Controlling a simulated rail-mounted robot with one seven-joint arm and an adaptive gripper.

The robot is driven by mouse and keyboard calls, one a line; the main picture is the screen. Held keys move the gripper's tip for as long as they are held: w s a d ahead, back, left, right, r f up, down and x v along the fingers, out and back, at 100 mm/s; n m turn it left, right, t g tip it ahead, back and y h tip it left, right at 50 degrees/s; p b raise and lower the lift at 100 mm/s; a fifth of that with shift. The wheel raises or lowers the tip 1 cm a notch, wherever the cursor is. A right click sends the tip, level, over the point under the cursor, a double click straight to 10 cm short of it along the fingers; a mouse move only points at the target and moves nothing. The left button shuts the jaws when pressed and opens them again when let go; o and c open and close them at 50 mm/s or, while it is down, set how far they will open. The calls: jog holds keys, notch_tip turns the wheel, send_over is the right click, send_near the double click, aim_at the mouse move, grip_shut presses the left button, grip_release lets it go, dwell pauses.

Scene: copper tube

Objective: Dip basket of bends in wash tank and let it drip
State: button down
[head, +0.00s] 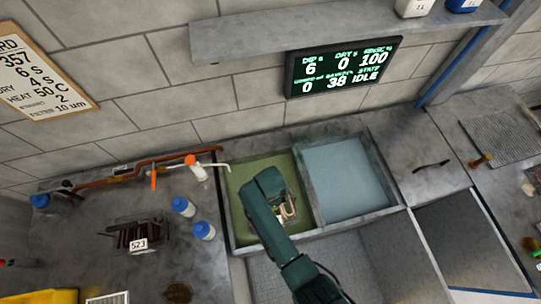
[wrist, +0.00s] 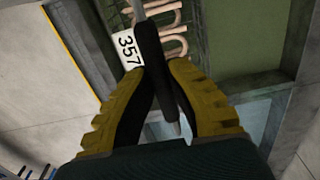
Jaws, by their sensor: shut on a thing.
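My gripper (wrist: 158,72) is shut on the black handle (wrist: 150,50) of a basket. Copper bends (wrist: 173,30) and a white tag reading 357 (wrist: 127,48) show beyond the fingers in the wrist view. In the head view my arm mostly hides the basket; a few copper-coloured bends (head: 288,208) show beside the gripper, over the green-filled tank (head: 242,172). I cannot tell whether the bends touch the liquid. A pale blue tank (head: 345,185) adjoins on the right. Another dark basket (head: 122,232), tagged 523, stands on the left bench.
A wall display (head: 343,67) reads 6, 0, 100, 38 and IDLE. A card (head: 38,75) showing 357 hangs at left. Blue-capped bottles (head: 183,207) and copper pipework (head: 140,165) stand left of the tanks. A shelf (head: 340,25) overhangs the back. A mesh rack (head: 500,135) lies right.

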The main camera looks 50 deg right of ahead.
notch_tip(320, 180, up, 10)
jog(key=p, duration=0.9)
jog(key=shift+r+p, duration=0.25)
jog(key=shift+p, duration=0.05)
jog(key=shift+w, duration=0.1)
dwell(1.9)
